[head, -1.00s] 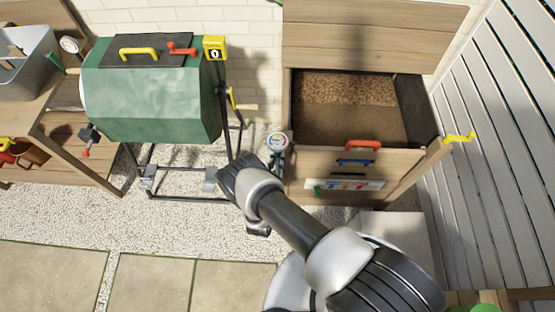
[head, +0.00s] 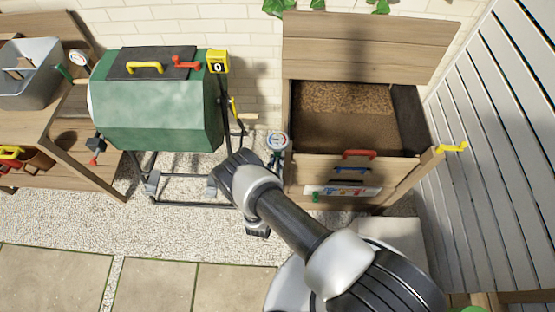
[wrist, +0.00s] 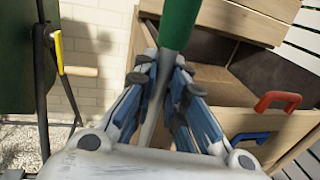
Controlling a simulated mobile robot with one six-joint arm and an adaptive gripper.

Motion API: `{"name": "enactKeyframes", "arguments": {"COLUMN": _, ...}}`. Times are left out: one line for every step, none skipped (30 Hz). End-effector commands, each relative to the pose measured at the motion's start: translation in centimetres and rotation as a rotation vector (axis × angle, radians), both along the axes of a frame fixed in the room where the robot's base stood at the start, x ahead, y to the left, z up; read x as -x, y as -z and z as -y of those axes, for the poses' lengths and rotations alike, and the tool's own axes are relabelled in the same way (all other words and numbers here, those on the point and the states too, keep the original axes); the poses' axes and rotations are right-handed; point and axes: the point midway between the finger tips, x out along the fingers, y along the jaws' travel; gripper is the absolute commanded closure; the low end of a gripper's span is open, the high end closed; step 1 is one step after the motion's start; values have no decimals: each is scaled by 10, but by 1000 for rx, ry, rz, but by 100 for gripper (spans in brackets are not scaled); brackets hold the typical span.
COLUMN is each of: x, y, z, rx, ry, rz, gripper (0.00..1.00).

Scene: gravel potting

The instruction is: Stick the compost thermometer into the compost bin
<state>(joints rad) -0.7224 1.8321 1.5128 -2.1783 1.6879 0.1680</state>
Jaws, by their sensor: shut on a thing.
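The compost thermometer has a round white dial (head: 277,141), which shows in the head view just left of the compost bin's front wall. In the wrist view its green grip (wrist: 179,24) and grey stem run between my fingers. My gripper (wrist: 165,78) is shut on it; its fingers are mostly hidden in the head view. The stem's tip is out of sight. The compost bin (head: 300,168) is wooden, with its lid raised and brown compost (head: 345,125) inside. The thermometer appears outside the bin, beside its left front corner.
A green drum (head: 155,115) on a black frame stands left of my gripper. The bin's front has a red handle (head: 359,154) and a blue handle (head: 352,170); a yellow handle (head: 453,147) juts out right. A wooden bench (head: 50,120) stands far left, a slatted fence (head: 490,150) right.

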Motion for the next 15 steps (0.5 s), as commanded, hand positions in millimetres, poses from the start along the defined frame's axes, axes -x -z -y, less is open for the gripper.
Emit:
{"name": "enactKeyframes", "arguments": {"x": 0, "y": -6, "z": 0, "rx": 0, "ry": 0, "rz": 1, "gripper": 100}}
{"name": "enactKeyframes", "arguments": {"x": 0, "y": -8, "z": 0, "rx": 0, "ry": 0, "rz": 1, "gripper": 100}}
{"name": "enactKeyframes", "arguments": {"x": 0, "y": -11, "z": 0, "rx": 0, "ry": 0, "rz": 1, "gripper": 100}}
{"name": "enactKeyframes", "arguments": {"x": 0, "y": -13, "z": 0, "rx": 0, "ry": 0, "rz": 1, "gripper": 100}}
{"name": "enactKeyframes", "arguments": {"x": 0, "y": -15, "z": 0, "rx": 1, "ry": 0, "rz": 0, "gripper": 100}}
{"name": "enactKeyframes", "arguments": {"x": 0, "y": -18, "z": 0, "rx": 1, "ry": 0, "rz": 0, "gripper": 100}}
{"name": "enactKeyframes", "arguments": {"x": 0, "y": -20, "z": 0, "rx": 1, "ry": 0, "rz": 1, "gripper": 100}}
{"name": "enactKeyframes", "arguments": {"x": 0, "y": -22, "z": 0, "rx": 0, "ry": 0, "rz": 1, "gripper": 100}}
{"name": "enactKeyframes", "arguments": {"x": 0, "y": -25, "z": 0, "rx": 0, "ry": 0, "rz": 1, "gripper": 100}}
{"name": "enactKeyframes", "arguments": {"x": 0, "y": -27, "z": 0, "rx": 0, "ry": 0, "rz": 1, "gripper": 100}}
{"name": "enactKeyframes", "arguments": {"x": 0, "y": -30, "z": 0, "rx": 0, "ry": 0, "rz": 1, "gripper": 100}}
{"name": "enactKeyframes", "arguments": {"x": 0, "y": -32, "z": 0, "rx": 0, "ry": 0, "rz": 1, "gripper": 100}}
{"name": "enactKeyframes", "arguments": {"x": 0, "y": -35, "z": 0, "rx": 0, "ry": 0, "rz": 1, "gripper": 100}}
{"name": "enactKeyframes", "arguments": {"x": 0, "y": -37, "z": 0, "rx": 0, "ry": 0, "rz": 1, "gripper": 100}}
{"name": "enactKeyframes", "arguments": {"x": 0, "y": -39, "z": 0, "rx": 0, "ry": 0, "rz": 1, "gripper": 100}}
